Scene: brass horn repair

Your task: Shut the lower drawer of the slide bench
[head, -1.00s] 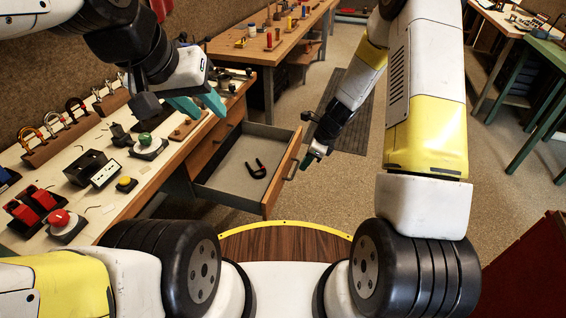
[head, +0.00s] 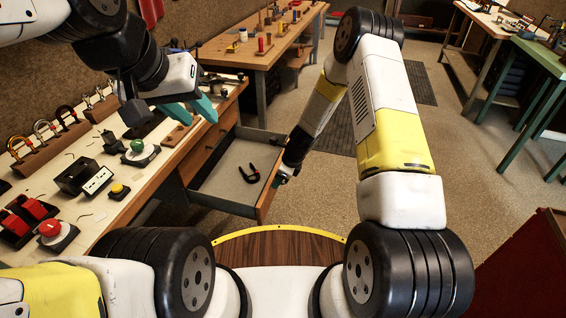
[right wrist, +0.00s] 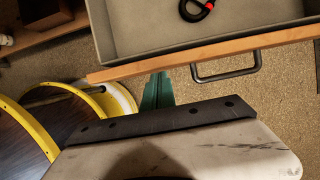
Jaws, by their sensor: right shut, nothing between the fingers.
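The lower drawer (head: 224,188) of the slide bench stands pulled out, a grey tray with a wooden front. In the right wrist view its wooden front (right wrist: 150,63) crosses the picture, with a dark bar handle (right wrist: 228,73). My right gripper (head: 283,179) is at the outer side of that front. In the right wrist view its teal fingers (right wrist: 158,88) are shut and empty, close to the front and left of the handle; contact cannot be told. My left gripper (head: 190,110) is open and empty above the bench top.
A dark U-shaped piece with a red tip (head: 249,174) lies in the drawer. The bench top (head: 100,215) holds red switches, a black box and buttons. A wooden table (head: 250,62) stands behind, a green table (head: 540,55) at right. Floor right of the drawer is clear.

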